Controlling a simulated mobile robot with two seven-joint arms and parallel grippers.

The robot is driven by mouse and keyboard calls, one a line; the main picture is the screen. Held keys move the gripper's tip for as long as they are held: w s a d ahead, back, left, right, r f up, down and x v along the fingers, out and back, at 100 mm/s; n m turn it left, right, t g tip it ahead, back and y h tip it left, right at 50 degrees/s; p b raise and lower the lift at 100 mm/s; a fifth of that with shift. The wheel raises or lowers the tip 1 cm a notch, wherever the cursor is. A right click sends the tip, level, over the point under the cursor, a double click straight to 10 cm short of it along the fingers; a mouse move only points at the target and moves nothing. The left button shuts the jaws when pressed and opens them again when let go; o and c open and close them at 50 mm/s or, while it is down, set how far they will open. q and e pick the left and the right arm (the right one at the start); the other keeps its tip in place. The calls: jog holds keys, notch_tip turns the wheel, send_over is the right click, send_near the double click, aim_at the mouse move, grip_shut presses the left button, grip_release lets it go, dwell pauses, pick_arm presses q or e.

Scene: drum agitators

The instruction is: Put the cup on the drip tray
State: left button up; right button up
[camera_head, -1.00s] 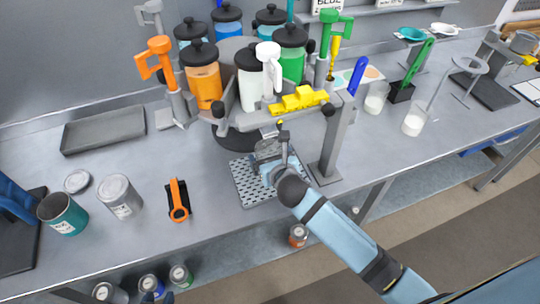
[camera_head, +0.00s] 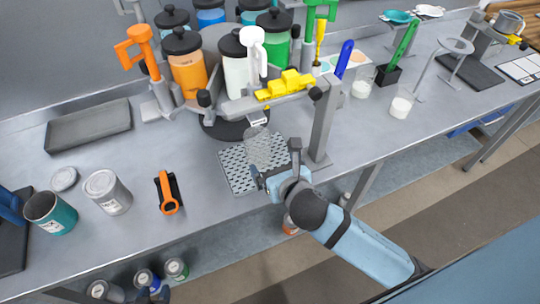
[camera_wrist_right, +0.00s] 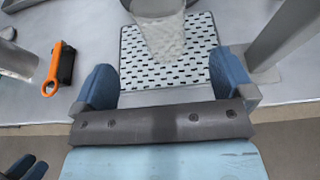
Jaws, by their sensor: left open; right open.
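The translucent cup (camera_head: 257,146) stands on the perforated drip tray (camera_head: 236,178), under the dispenser's spout. It also shows in the right wrist view (camera_wrist_right: 163,38), over the far middle part of the tray (camera_wrist_right: 196,72). My right gripper (camera_head: 274,168) is open at the tray's front right. Its fingers (camera_wrist_right: 160,88) are apart in the right wrist view, with the cup beyond them and clear of them. My left gripper (camera_head: 158,296) shows only as dark blue fingertips at the bottom edge. They also show apart at the lower left of the right wrist view (camera_wrist_right: 24,168).
The dispenser's grey post (camera_head: 322,125) stands close to the right of the tray. An orange-handled tool (camera_head: 168,193), a grey can (camera_head: 107,192) and a teal can (camera_head: 50,213) stand to the left. Two small cups (camera_head: 401,105) are further right.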

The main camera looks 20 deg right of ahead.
jog(key=s+d+f+m+g+y, duration=0.1)
jog(key=s+f+m, duration=0.6)
jog(key=m, duration=0.9)
jog(key=s+d+f+m+g+y, duration=0.1)
jog(key=s+f+m, duration=0.5)
jog(key=m, duration=1.1)
notch_tip(320, 180, down, 4)
jog(key=shift+s+d+r+g+y, duration=0.1)
jog(key=shift+s+d+g+y, duration=0.05)
jog(key=shift+s+g+y, duration=0.3)
jog(key=shift+w, duration=0.1)
